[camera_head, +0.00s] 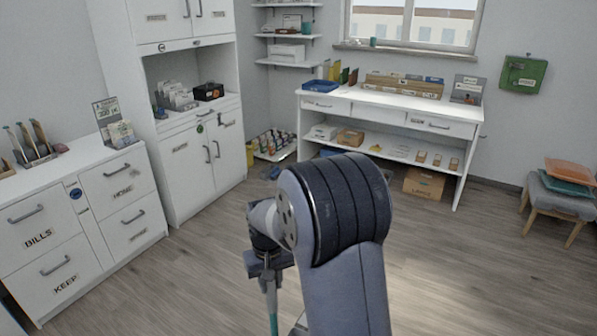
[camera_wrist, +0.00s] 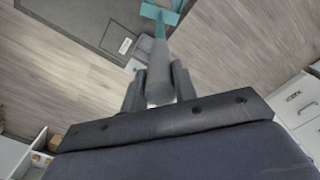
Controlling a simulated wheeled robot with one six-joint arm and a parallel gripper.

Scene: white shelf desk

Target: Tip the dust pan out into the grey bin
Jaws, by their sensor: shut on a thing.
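My gripper (camera_head: 268,270) hangs low near the bottom middle of the head view. It is shut on the grey grip of a teal-shafted tool (camera_head: 272,308), which I take to be the dust pan. In the wrist view my gripper (camera_wrist: 160,88) has one finger on each side of the grey grip. The teal shaft (camera_wrist: 160,25) runs away to a flat teal part at the top edge, cut off by the frame. Whether the pan holds anything is not visible. I cannot make out the grey bin for certain.
A dark grey rectangle (camera_wrist: 85,14) with a small label lies beyond my gripper, a mat or a bin. White drawers (camera_head: 85,215) stand left, the white shelf desk (camera_head: 385,108) at the back, a padded stool (camera_head: 560,198) at right. The wooden floor (camera_head: 455,250) at right is clear.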

